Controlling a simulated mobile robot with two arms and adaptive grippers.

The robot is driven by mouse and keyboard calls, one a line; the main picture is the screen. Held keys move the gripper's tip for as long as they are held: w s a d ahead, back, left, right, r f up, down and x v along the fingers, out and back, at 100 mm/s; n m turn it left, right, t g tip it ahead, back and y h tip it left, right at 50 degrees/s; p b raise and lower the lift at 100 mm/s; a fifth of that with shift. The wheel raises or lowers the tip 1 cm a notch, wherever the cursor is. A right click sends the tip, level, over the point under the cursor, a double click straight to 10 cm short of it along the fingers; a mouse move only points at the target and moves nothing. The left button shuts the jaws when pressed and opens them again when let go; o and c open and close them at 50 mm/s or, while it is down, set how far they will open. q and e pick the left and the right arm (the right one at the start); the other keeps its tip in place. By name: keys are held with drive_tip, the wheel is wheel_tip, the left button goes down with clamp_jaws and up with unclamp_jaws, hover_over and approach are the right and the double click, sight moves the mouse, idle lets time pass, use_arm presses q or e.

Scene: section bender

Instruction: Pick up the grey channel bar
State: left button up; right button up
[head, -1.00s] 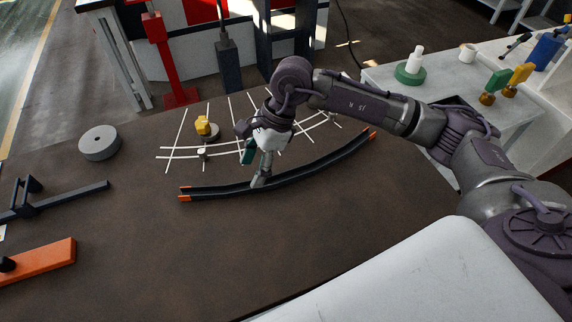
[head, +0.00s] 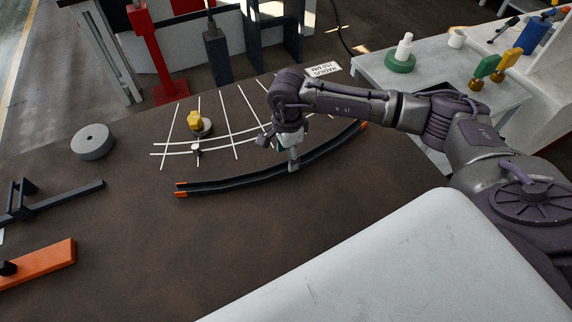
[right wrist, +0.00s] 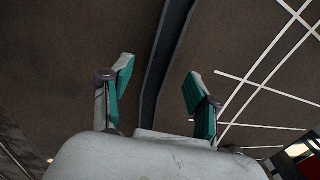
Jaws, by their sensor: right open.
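The grey channel bar (head: 240,184) is a long, dark, curved bar with orange ends. It lies on the brown table in the head view, curving from the left end up to the far right. My right gripper (head: 294,163) is at the bar, a little right of its middle. In the right wrist view the right gripper (right wrist: 158,82) is open, with one green-padded finger on each side of the bar (right wrist: 164,70). I cannot tell whether a finger touches it. My left gripper is not in view.
White grid lines (head: 222,125) lie behind the bar, with a yellow knob (head: 194,120) on a round base. A grey disc (head: 92,141), a dark bracket (head: 60,195) and an orange block (head: 40,263) lie at left.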

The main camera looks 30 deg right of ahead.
sight(286, 165)
wheel_tip(286, 165, down, 4)
drive_tip(key=shift+w+a+p, duration=0.1)
drive_tip(key=shift+p, duration=0.4)
drive_tip(key=shift+r, duration=0.1)
clamp_jaws()
